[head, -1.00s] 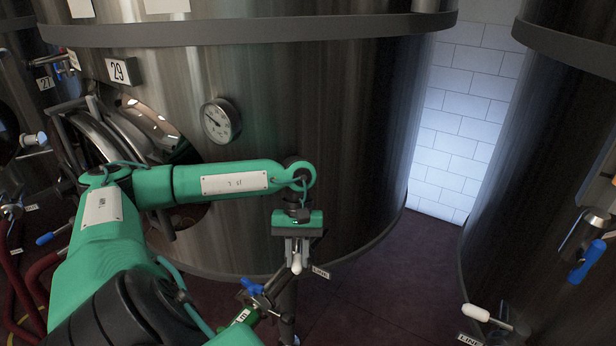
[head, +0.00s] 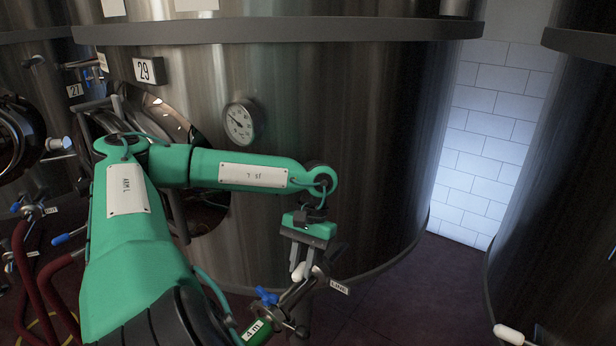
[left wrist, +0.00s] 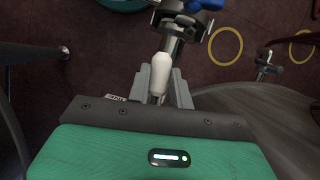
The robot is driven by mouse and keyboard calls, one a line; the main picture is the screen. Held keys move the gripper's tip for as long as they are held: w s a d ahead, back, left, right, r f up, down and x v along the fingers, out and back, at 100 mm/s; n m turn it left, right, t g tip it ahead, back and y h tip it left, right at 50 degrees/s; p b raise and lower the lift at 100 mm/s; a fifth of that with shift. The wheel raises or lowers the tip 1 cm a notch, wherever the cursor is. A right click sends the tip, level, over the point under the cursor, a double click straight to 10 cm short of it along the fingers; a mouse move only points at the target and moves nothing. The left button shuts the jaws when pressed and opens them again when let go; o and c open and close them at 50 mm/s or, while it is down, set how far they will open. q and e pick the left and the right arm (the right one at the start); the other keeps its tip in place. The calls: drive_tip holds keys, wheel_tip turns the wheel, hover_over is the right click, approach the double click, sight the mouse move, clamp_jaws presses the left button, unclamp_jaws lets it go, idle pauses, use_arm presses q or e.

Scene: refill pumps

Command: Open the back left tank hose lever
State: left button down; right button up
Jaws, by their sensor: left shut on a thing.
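A large steel tank (head: 330,120) marked 29 fills the middle of the head view. Low on its front is a valve with a white-handled lever (head: 298,271) and a tag reading LINE. My left gripper (head: 301,262) is at this lever, its jaws shut on the white handle. In the left wrist view the white handle (left wrist: 159,75) sits between the two grey fingers (left wrist: 158,88). A blue lever (head: 266,296) and a green hose end (head: 256,330) marked 4m are just below and left of it. My right gripper is not in view.
A dial gauge (head: 241,122) and a round hatch are on the tank. Another tank (head: 560,190) stands at the right, with a white-handled lever (head: 510,335) at its foot. Red hoses (head: 40,290) run at the left. Dark floor lies between the tanks.

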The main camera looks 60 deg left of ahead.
use_arm(q)
drive_tip(key=shift+a, duration=0.1)
idle(0.3)
drive_tip(key=c, duration=1.3)
unclamp_jaws()
drive_tip(key=shift+o, duration=0.2)
